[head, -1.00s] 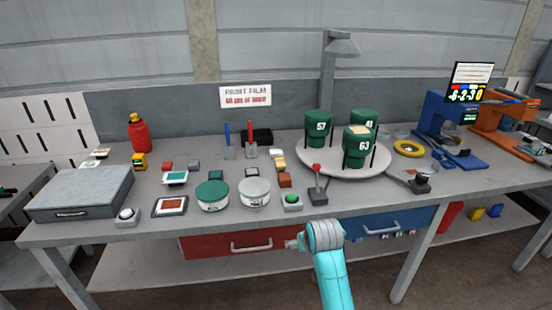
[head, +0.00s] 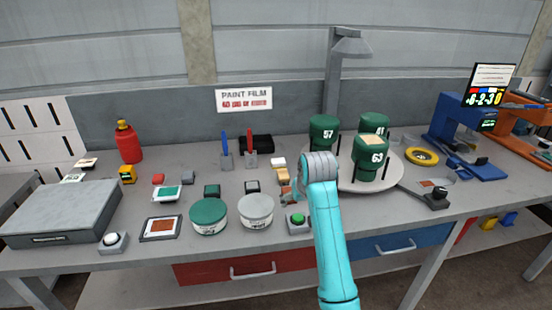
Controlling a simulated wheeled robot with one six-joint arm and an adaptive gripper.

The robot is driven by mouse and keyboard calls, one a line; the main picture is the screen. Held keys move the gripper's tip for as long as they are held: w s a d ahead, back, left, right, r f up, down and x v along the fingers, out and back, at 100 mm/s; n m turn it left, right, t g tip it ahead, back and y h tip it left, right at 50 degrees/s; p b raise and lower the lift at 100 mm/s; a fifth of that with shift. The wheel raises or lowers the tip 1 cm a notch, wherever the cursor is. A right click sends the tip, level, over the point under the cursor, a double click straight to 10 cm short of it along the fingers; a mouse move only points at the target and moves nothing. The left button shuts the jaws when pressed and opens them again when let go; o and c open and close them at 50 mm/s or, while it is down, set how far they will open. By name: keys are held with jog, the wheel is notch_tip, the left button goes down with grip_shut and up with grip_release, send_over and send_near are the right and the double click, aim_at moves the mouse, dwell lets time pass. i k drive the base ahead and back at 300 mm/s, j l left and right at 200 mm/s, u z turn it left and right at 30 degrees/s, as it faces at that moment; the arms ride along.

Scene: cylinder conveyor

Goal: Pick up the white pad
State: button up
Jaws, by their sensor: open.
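A small white pad (head: 278,161) lies on the bench at the back end of a short row of pads, left of the round turntable. My gripper (head: 291,198) is open and small in the picture, over the bench near the brown pad. It is in front of the white pad and apart from it. My wrist hides part of the gripper.
Green numbered cylinders stand on the turntable (head: 392,178) at the right. A green tin (head: 208,216), a grey tin (head: 256,210) and a green button box (head: 297,222) stand near the front. Scrapers in holders (head: 226,158) stand behind, left of the white pad.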

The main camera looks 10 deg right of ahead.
aim_at(277, 163)
jog(key=i, duration=1.05)
